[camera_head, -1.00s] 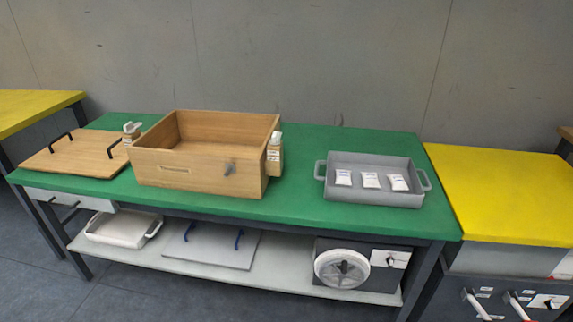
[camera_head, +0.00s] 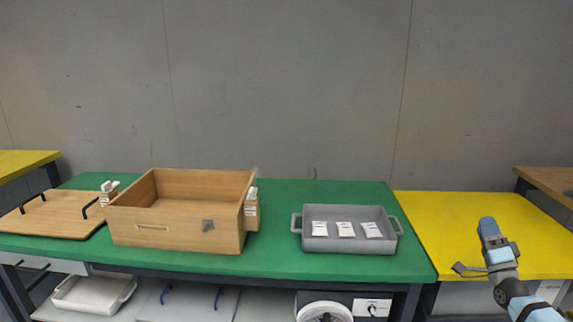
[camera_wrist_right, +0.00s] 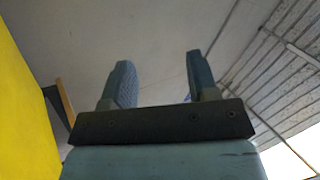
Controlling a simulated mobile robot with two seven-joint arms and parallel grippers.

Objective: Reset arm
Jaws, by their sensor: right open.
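My right gripper (camera_head: 480,248) is raised in front of the yellow table at the right of the head view. In the right wrist view its two fingers (camera_wrist_right: 160,85) stand apart with nothing between them, pointing at the wall and ceiling. It is well to the right of the grey tray (camera_head: 348,247), touching nothing. The tray holds several white packets (camera_head: 345,229) in a row. My left gripper is in neither view.
A green table holds an open wooden box (camera_head: 175,237), a bottle (camera_head: 251,210) at its right side, another bottle (camera_head: 109,192) at its left, and a wooden lid with black handles (camera_head: 55,215). The yellow table top (camera_head: 440,235) is clear.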

